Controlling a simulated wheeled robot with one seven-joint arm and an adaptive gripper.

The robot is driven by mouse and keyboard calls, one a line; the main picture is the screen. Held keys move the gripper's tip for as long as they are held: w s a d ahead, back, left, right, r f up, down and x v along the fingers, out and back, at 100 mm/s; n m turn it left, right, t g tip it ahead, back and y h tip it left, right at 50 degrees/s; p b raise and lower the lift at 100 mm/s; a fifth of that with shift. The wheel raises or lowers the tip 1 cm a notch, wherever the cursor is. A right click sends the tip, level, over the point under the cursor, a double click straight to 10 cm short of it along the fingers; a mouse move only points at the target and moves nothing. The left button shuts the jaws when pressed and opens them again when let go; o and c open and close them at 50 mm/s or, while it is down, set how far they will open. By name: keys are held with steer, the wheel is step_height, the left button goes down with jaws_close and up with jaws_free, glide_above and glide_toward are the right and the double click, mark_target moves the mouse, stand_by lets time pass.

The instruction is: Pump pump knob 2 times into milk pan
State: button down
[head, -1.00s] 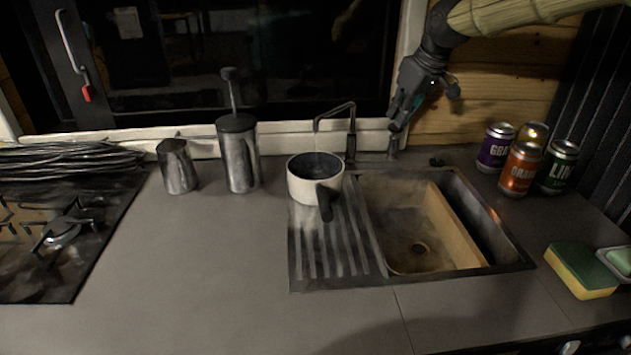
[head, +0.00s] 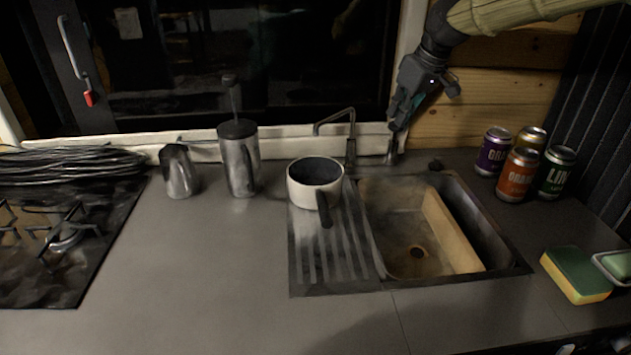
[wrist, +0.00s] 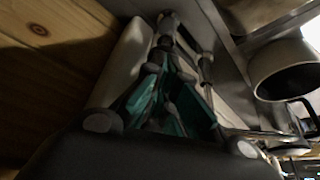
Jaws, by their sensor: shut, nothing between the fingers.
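The milk pan (head: 315,186) is a white pan with a dark inside and a black handle pointing toward me. It stands on the sink's ribbed drainer, and it shows at the right of the wrist view (wrist: 287,70). The pump knob (head: 391,157) is a small metal dispenser at the sink's back edge, right of the tap; its top is largely covered by my gripper. My gripper (head: 397,127) points down over the knob, fingers closed with nothing between them. In the wrist view my gripper (wrist: 168,50) reaches toward the knob; contact is unclear.
The tap (head: 350,135) stands between pan and pump. The sink basin (head: 410,240) lies in front. Several cans (head: 517,175) stand at right, near a sponge (head: 577,273). A French press (head: 240,160) and jug (head: 179,172) stand left. The counter at front left is clear.

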steer(key=shift+r+p, duration=0.9)
steer(key=shift+r, duration=0.4)
step_height(320, 180, up, 6)
steer(key=p, duration=0.5)
stand_by(0.5)
